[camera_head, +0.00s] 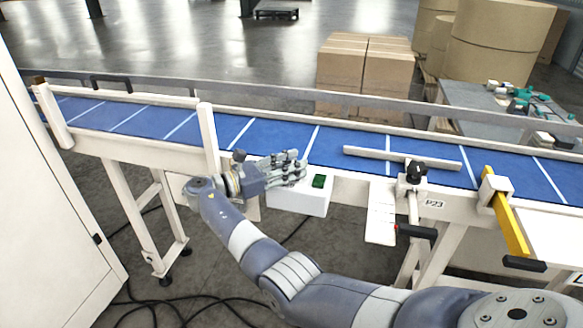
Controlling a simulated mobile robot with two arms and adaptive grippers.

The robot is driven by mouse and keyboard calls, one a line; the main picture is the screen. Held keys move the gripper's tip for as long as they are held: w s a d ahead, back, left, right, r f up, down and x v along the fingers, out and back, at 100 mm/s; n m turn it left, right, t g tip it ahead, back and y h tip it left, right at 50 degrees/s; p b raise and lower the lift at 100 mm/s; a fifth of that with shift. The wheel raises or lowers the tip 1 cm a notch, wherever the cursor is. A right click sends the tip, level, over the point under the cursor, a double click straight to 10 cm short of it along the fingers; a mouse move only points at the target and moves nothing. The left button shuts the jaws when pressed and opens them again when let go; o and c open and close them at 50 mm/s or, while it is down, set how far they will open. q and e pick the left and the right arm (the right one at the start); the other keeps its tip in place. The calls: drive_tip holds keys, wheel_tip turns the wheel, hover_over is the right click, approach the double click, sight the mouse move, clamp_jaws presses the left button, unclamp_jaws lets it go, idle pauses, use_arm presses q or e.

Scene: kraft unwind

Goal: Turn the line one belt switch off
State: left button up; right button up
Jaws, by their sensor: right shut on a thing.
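The line one belt switch is on a white control box (312,203) on the near side of the conveyor. A dark green button or lamp (319,181) shows on the box's right part. My right gripper (296,167) is at the top left of the box, its fingers pointing right. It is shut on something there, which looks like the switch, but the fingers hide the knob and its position. My left gripper is not in view.
The blue belt (262,135) with white cross lines runs behind the box. A white post (208,138) stands left of the gripper. A black clamp handle (416,231) and a yellow lever (508,218) are to the right. Cartons (362,68) stand behind the belt.

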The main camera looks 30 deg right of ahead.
drive_tip(key=o, duration=1.1)
drive_tip(key=shift+a, duration=0.1)
drive_tip(key=a, duration=0.7)
drive_tip(key=shift+w+a, duration=0.15)
drive_tip(key=shift+w, duration=0.25)
